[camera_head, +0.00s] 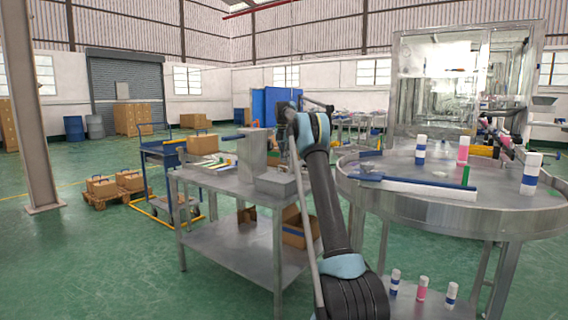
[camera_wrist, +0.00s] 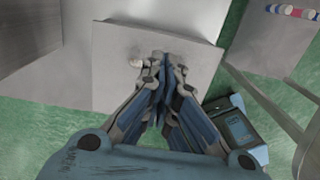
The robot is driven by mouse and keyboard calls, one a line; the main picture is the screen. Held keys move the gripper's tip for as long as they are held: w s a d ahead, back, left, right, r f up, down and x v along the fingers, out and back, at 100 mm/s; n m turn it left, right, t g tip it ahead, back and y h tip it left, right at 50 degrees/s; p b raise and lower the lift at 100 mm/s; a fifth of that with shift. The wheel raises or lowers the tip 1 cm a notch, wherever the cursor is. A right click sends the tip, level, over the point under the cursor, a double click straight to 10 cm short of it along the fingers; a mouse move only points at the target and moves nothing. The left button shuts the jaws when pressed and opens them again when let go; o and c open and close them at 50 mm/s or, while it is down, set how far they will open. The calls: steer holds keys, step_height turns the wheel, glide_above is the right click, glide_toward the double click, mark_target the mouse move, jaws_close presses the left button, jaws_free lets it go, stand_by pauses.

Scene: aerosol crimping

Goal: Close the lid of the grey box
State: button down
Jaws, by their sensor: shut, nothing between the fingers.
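The grey box (camera_head: 277,184) stands at the right front corner of the metal table (camera_head: 205,179). In the wrist view a light grey square surface of the box (camera_wrist: 112,72) lies below my fingers, with a small whitish item on it. I cannot tell whether this surface is the lid or the inside. My gripper (camera_wrist: 159,62) is shut and empty, pointing down over the box. The gap between fingertips and box is unclear.
A round metal table (camera_head: 440,200) with several bottles is at the right.

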steer(key=s+d+r+m, duration=0.1)
steer(key=s+r+m, duration=0.3)
steer(key=s+r, duration=0.5)
steer(key=s+d+r+m, duration=0.15)
steer(key=s+m, duration=0.35)
steer(key=s, duration=0.8)
steer(key=s+d+r+m, duration=0.15)
steer(key=s+m, duration=0.35)
steer(key=s, duration=0.9)
steer(key=s+d+f+m+t, duration=0.1)
steer(key=s+f+m, duration=0.3)
steer(key=s+f, duration=0.5)
steer(key=s+d+f+m, duration=0.1)
steer(key=s+f+m, duration=0.25)
steer(key=s, duration=0.95)
steer(key=s+f+m, duration=0.6)
steer(key=s+f, duration=0.9)
steer(key=f, duration=0.4)
steer(key=shift+d+t+y, duration=0.3)
steer(key=shift+d+t, duration=0.1)
steer(key=shift+s, duration=0.1)
